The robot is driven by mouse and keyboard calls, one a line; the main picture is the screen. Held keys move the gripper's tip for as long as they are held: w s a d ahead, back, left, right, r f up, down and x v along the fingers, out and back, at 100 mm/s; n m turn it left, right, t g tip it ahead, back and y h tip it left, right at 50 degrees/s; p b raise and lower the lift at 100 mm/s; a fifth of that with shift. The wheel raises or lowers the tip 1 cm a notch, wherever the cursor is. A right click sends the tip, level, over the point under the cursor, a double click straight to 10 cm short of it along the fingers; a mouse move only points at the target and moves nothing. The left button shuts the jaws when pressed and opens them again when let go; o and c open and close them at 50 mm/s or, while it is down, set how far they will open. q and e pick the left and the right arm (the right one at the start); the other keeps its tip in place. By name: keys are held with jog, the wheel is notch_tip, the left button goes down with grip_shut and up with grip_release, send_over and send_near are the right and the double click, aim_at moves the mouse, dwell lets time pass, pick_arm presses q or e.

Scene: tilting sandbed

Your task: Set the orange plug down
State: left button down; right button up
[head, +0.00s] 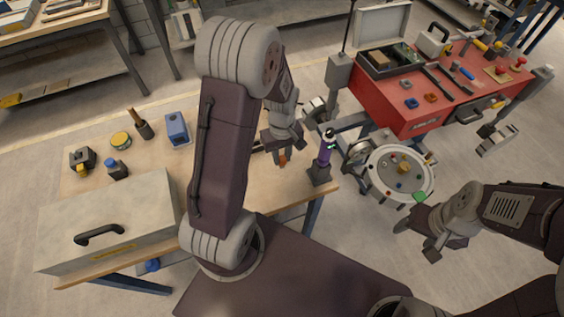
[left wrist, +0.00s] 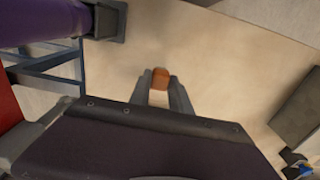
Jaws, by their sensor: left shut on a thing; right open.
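The orange plug (left wrist: 160,78) is held between the fingertips of my left gripper (left wrist: 158,88) in the left wrist view. In the head view the plug (head: 282,158) shows as a small orange piece under my left gripper (head: 280,145), over the right part of the wooden workbench (head: 240,187). I cannot tell whether the plug touches the bench top. My right gripper (head: 418,240) is open and empty at the right, over the floor and away from the bench.
A purple post on a dark base (head: 322,165) stands at the bench's right edge, close to my left gripper. A grey toolbox (head: 110,225) fills the front left. Several small items lie at the back left. A round tilting bed (head: 400,172) and a red tool chest (head: 440,90) stand right.

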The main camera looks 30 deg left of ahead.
aim_at(282, 158)
pick_arm(q)
notch_tip(282, 158, down, 3)
jog(key=shift+f, duration=0.15)
jog(key=shift+w+f, duration=0.15)
jog(key=shift+f, duration=0.15)
jog(key=shift+f+b, duration=0.15)
jog(key=shift+b, duration=0.15)
jog(key=c, duration=1.2)
grip_release()
